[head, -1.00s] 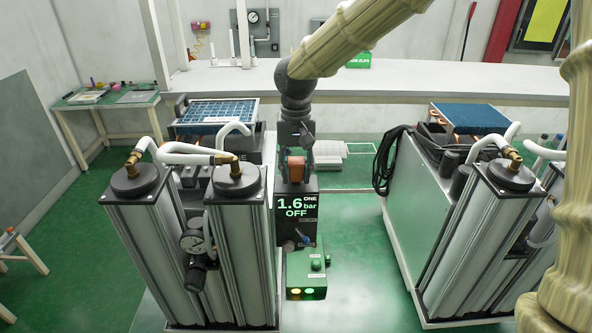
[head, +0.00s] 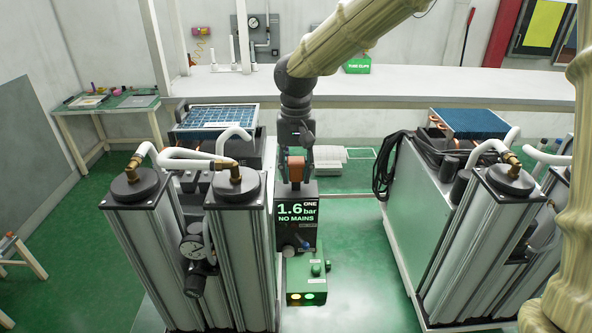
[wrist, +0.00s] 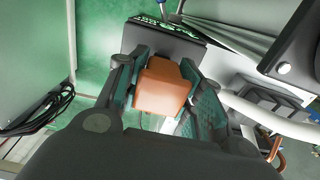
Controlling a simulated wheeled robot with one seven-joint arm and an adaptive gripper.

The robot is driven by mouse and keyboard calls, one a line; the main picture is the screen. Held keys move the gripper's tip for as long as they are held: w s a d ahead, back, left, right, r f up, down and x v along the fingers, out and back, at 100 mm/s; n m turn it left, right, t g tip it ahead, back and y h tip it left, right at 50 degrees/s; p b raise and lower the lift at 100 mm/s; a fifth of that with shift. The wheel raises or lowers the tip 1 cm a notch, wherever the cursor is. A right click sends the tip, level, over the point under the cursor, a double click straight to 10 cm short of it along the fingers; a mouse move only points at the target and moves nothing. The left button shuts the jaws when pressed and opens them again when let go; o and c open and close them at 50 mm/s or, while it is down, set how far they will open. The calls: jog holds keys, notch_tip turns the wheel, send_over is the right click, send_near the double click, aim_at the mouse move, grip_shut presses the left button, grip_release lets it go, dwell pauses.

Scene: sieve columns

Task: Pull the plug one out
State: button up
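The orange plug (head: 296,170) is just above the dark unit (head: 298,238) labelled ONE, whose screen reads "1.6 bar NO MAINS". My gripper (head: 296,157) comes down on it from above. In the wrist view the plug (wrist: 162,88) sits between my two fingers, which press on its sides. The end of the plug facing the unit is hidden, so how far it stands off the unit cannot be told.
A second column set (head: 490,240) stands at right, with a coiled black cable (head: 388,165). Green floor between is clear.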

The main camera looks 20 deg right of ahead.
jog(key=o, duration=0.5)
jog(key=shift+s, duration=0.2)
jog(key=shift+w, duration=0.1)
